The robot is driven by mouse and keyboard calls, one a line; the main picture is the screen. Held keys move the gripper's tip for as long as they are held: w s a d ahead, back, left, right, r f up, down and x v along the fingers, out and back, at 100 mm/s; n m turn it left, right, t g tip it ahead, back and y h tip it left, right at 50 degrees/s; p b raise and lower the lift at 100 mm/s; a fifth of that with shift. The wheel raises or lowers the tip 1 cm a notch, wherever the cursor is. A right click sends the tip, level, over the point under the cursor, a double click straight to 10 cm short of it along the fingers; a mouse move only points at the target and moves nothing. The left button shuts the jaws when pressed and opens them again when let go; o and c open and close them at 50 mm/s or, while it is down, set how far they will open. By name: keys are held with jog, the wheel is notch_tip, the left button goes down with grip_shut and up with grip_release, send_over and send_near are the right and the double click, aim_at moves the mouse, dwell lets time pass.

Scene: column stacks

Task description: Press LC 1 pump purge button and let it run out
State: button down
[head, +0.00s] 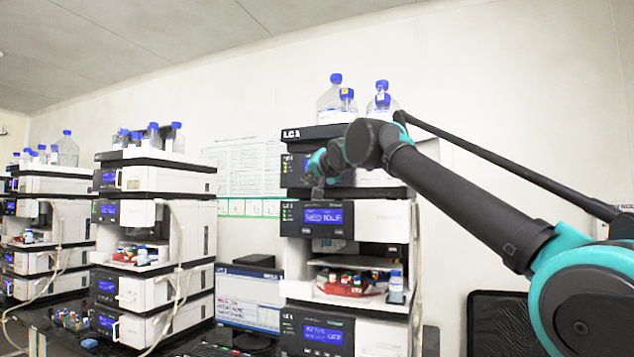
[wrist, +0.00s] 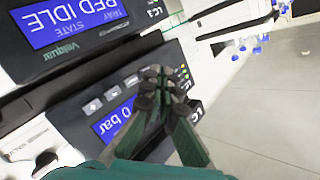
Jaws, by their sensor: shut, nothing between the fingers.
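The LC 1 stack (head: 350,335) stands right of centre in the head view, with its pump module in the upper part, just below the LC 1 label (head: 291,134). My gripper (head: 318,188) is in front of this module and hides part of its display. In the wrist view, upside down, the pump panel has a blue display (wrist: 112,124) reading "0 bar" and a row of small grey buttons (wrist: 112,93). My gripper (wrist: 156,80) is shut and empty, its fingertips over the button row's end. I cannot tell if they touch a button; one may be hidden.
The tray module's display (wrist: 70,22) reads "RED IDLE". Blue-capped bottles (head: 347,100) stand on top of the stack. Other instrument stacks (head: 155,235) and a monitor (head: 250,298) are to the left. A black chair (head: 497,320) is at the right.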

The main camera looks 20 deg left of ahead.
jog(key=shift+w+d, duration=0.15)
jog(key=shift+w, duration=1.85)
jog(key=shift+w, duration=0.15)
jog(key=shift+w, duration=0.25)
jog(key=shift+w, duration=0.4)
dwell(0.6)
jog(key=shift+s, duration=0.85)
jog(key=s, duration=0.5)
jog(key=shift+a, duration=0.2)
